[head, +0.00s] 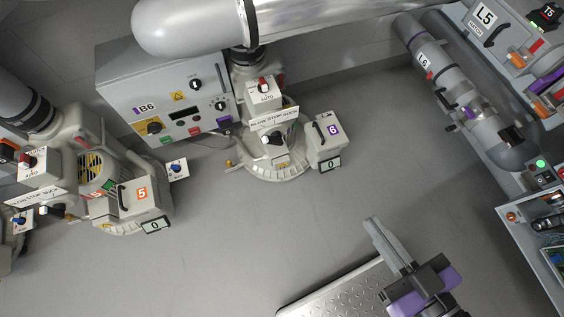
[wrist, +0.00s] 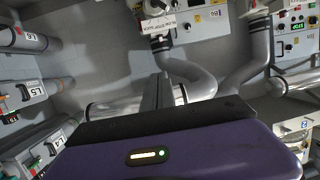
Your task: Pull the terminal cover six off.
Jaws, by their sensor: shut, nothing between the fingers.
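Terminal cover six (head: 325,140) is a pale grey box with a dark handle on its left part and a purple "6" label. It sits on the right side of the blower under the B6 panel, with a small "0" display (head: 330,164) at its lower edge. My gripper (head: 372,222) is below and to the right of the cover, clearly apart from it. Its fingers are together and empty. In the wrist view my gripper (wrist: 163,76) points up the picture, fingers closed; I cannot make out the cover there.
The B6 control box (head: 155,95) is behind blower six, under a large grey pipe (head: 190,25). Pipe L6 (head: 425,60) and an open electrical cabinet (head: 535,240) line the right. The floor between gripper and blower is clear.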

